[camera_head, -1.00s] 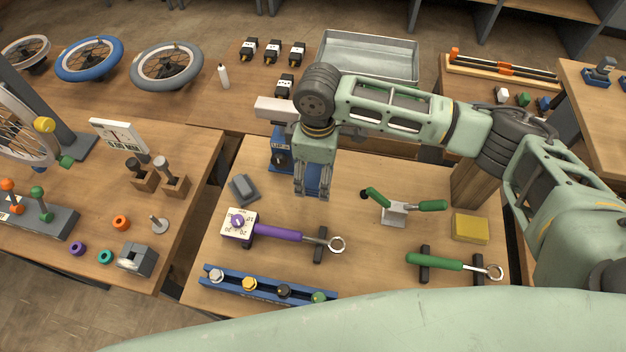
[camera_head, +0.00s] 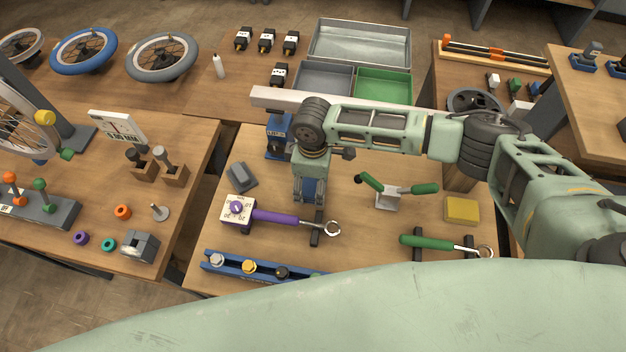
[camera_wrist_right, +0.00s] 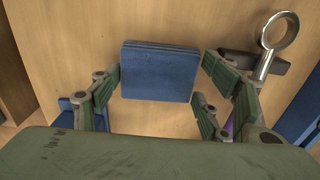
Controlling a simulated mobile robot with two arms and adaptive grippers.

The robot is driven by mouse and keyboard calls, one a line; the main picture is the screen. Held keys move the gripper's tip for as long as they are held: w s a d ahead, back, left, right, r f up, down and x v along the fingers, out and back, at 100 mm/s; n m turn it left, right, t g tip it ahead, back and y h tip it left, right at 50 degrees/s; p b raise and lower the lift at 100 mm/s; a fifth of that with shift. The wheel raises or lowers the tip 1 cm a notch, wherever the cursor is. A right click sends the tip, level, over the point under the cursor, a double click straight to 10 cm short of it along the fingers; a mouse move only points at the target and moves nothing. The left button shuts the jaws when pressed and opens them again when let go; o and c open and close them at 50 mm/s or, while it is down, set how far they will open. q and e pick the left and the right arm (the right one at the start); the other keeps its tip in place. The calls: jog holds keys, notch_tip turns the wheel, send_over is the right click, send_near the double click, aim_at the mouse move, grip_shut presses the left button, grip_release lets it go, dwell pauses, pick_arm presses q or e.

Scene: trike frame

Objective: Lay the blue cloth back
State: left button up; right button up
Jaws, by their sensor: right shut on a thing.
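The blue cloth (camera_wrist_right: 158,72) is a flat, folded square in the right wrist view, between the two fingers of my right gripper (camera_wrist_right: 162,70). The fingers are shut on its left and right edges. In the head view my right gripper (camera_head: 310,200) points down over the middle of the front workbench, just behind the purple-handled wrench (camera_head: 275,217). There the cloth is mostly hidden by the fingers. I cannot tell whether it touches the bench. My left gripper is out of view.
A yellow sponge-like block (camera_head: 462,209), a green-handled clamp (camera_head: 390,194) and a green wrench (camera_head: 432,243) lie to the right. A grey block (camera_head: 241,177) is at left. A blue rack (camera_head: 263,266) lies in front. Bare wood shows between the gripper and the clamp.

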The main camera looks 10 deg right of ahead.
aim_at(313, 185)
jog(key=o, duration=0.9)
jog(key=shift+c, duration=0.2)
jog(key=o, duration=0.4)
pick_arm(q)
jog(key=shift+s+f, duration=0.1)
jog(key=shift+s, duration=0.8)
pick_arm(e)
jog(key=shift+r, duration=0.2)
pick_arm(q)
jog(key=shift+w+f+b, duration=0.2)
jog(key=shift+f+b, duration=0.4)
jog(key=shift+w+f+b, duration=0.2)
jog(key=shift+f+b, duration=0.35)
pick_arm(e)
notch_tip(313, 185, up, 12)
jog(key=shift+f, duration=0.1)
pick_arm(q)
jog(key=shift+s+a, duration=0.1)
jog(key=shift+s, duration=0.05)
pick_arm(e)
jog(key=shift+s+f, duration=0.1)
jog(key=shift+s, duration=0.05)
